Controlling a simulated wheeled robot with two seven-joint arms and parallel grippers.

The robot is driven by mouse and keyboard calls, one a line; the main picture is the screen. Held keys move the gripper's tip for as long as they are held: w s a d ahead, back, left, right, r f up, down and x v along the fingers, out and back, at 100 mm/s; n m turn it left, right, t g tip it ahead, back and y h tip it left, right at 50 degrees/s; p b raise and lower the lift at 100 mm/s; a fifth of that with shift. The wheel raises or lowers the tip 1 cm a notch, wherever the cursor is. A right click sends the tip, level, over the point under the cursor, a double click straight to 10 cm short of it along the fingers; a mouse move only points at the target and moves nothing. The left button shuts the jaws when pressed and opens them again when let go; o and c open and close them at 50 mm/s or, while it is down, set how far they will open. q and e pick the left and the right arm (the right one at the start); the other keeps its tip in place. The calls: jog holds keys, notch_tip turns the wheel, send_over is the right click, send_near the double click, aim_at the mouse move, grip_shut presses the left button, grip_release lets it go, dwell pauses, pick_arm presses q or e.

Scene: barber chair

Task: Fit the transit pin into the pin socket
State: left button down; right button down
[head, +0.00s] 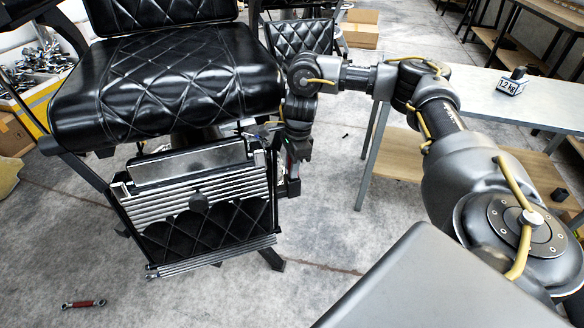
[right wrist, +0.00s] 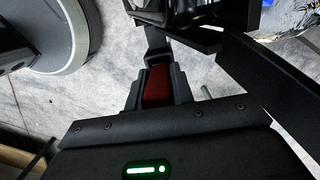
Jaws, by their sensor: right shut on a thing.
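The barber chair (head: 165,85) stands at the left in the head view, with its slatted footrest (head: 200,190) hanging in front. My right gripper (head: 293,166) points down beside the chair's right side, close to the footrest. In the right wrist view, my right gripper (right wrist: 158,92) is shut on a red piece (right wrist: 157,84), which I take to be the transit pin, largely hidden by the dark jaws. A dark bracket lies just beyond the jaws; I cannot make out the pin socket or whether the pin touches it. My left gripper is not in view.
A grey table (head: 480,97) with a weight block (head: 512,82) stands at the right. A red-handled tool (head: 83,304) lies on the floor at the front left. A yellow-edged bin (head: 40,105) is at the far left. The floor in front of the footrest is mostly clear.

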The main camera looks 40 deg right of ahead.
jog(key=shift+r, duration=0.1)
jog(key=c, duration=1.2)
grip_release()
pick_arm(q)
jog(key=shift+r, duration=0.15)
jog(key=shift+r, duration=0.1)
pick_arm(e)
jog(key=shift+r, duration=0.25)
jog(key=r+p, duration=0.1)
jog(key=r, duration=0.2)
jog(key=r+p, duration=0.2)
jog(key=r, duration=0.2)
jog(key=d+r+p, duration=0.1)
jog(key=r, duration=0.2)
jog(key=shift+s+r, duration=0.2)
jog(key=shift+r, duration=0.05)
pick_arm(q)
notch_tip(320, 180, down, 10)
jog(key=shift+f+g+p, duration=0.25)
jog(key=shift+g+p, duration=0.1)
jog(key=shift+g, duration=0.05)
pick_arm(e)
jog(key=shift+d+r, duration=0.15)
jog(key=shift+r, duration=0.3)
